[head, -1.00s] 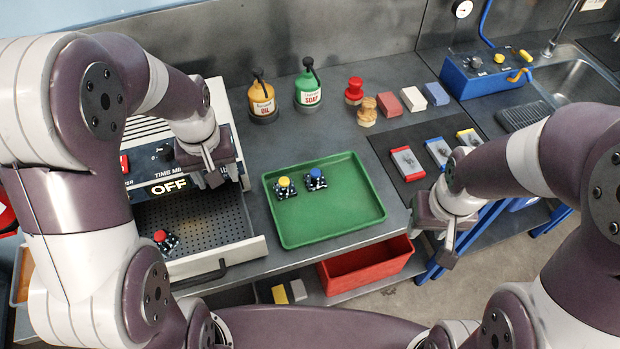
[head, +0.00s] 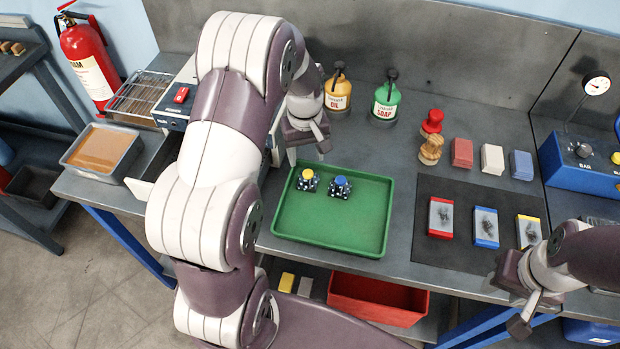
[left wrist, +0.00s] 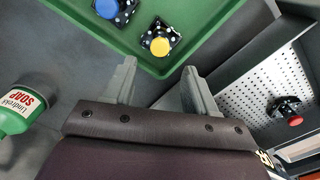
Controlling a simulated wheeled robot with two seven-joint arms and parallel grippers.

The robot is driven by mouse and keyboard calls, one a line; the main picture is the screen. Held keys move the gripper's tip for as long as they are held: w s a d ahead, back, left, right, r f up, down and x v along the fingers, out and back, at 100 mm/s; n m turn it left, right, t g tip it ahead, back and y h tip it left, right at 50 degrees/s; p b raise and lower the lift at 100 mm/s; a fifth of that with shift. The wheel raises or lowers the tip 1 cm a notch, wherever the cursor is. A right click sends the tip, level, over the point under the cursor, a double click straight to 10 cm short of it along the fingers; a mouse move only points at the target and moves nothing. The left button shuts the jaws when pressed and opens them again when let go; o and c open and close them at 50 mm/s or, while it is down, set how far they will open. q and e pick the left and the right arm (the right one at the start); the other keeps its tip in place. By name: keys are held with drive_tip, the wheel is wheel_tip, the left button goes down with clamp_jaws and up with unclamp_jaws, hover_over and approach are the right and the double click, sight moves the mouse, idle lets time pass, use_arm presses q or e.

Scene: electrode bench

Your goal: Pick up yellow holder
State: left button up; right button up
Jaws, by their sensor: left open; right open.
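The yellow holder (head: 307,180), a black dotted block with a yellow knob, sits in the upper left corner of the green tray (head: 330,245). In the left wrist view it (left wrist: 160,45) lies just beyond the fingertips. The blue-knobbed holder (head: 341,188) sits to its right. My left gripper (head: 321,143) is open and empty, above the bench just behind the tray's upper left corner. Its two spread fingers show in the left wrist view (left wrist: 160,75), with nothing between them. My right gripper (head: 528,312) is open and empty near the bench's front edge at right.
Behind the tray stand an oil bottle (head: 338,92) and a soap bottle (head: 386,100). A red-knobbed holder (left wrist: 290,114) sits on a perforated surface. Framed plates (head: 486,228) lie on a dark mat to the right. A red bin (head: 375,300) is below.

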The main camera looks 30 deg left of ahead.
sight(308, 172)
use_arm(q)
drive_tip(key=f, duration=0.2)
drive_tip(key=f+p, duration=0.1)
drive_tip(key=f, duration=0.1)
drive_tip(key=d+f, duration=0.1)
drive_tip(key=f, duration=0.1)
drive_tip(key=shift+s+p, duration=0.3)
drive_tip(key=shift+a+f, duration=0.15)
drive_tip(key=shift+a, duration=0.05)
drive_tip(key=shift+d, duration=0.15)
clamp_jaws()
